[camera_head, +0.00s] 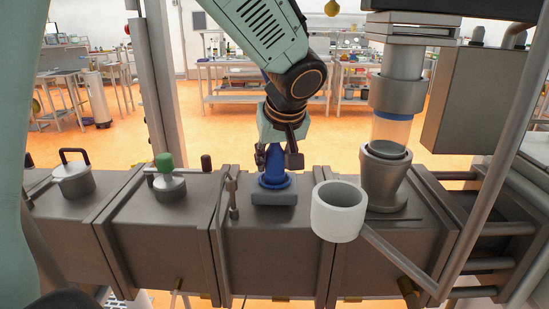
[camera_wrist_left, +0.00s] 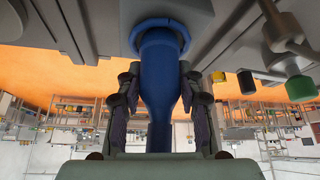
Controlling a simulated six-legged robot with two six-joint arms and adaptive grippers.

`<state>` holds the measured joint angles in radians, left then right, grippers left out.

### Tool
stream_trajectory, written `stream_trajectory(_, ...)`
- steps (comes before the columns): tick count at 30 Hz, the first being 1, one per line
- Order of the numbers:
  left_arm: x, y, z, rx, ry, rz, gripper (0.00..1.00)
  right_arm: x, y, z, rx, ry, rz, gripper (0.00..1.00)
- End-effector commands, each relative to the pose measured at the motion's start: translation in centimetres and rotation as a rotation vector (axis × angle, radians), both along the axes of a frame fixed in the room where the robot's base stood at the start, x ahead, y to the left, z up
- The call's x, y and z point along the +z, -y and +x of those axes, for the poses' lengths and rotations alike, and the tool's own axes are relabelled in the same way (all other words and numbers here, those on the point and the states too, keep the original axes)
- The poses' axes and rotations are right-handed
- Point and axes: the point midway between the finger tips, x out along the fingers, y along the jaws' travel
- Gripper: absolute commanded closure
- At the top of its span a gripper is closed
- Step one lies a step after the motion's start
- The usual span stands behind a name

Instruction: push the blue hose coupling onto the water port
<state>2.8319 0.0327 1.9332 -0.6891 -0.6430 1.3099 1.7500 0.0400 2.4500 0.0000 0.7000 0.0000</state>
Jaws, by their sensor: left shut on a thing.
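The blue hose coupling (camera_head: 273,172) stands upright in the middle of the grey machine top. Its wide lower ring sits at the water port, a grey block (camera_head: 273,198) under it. My left gripper (camera_head: 279,157) comes from above and is shut on the coupling's upper part. In the left wrist view, the fingers of my left gripper (camera_wrist_left: 158,100) lie on both sides of the blue coupling (camera_wrist_left: 157,68). Its blue ring (camera_wrist_left: 158,33) meets the grey surface there; I cannot tell whether it is fully seated. The port's opening is hidden. My right gripper is not in view.
A white cup (camera_head: 339,210) on a rod stands in front, right of the port. A grey and glass hopper (camera_head: 389,135) rises at right. A thin upright lever (camera_head: 232,195) is close left. A green-knobbed lid (camera_head: 168,183) and a handled lid (camera_head: 74,180) are farther left.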

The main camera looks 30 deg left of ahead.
Motion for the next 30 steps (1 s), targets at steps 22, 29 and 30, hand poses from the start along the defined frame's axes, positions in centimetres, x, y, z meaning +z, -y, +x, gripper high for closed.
stream_trajectory(22,0.3,0.0,0.0,0.001,0.002,-0.001,0.37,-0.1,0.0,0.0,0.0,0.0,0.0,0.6)
stream_trajectory(29,4.0,0.0,0.1,0.002,0.006,0.0,0.37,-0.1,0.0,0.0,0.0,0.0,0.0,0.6)
stream_trajectory(30,4.8,0.0,0.1,0.001,0.006,0.001,0.37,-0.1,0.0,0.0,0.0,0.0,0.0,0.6)
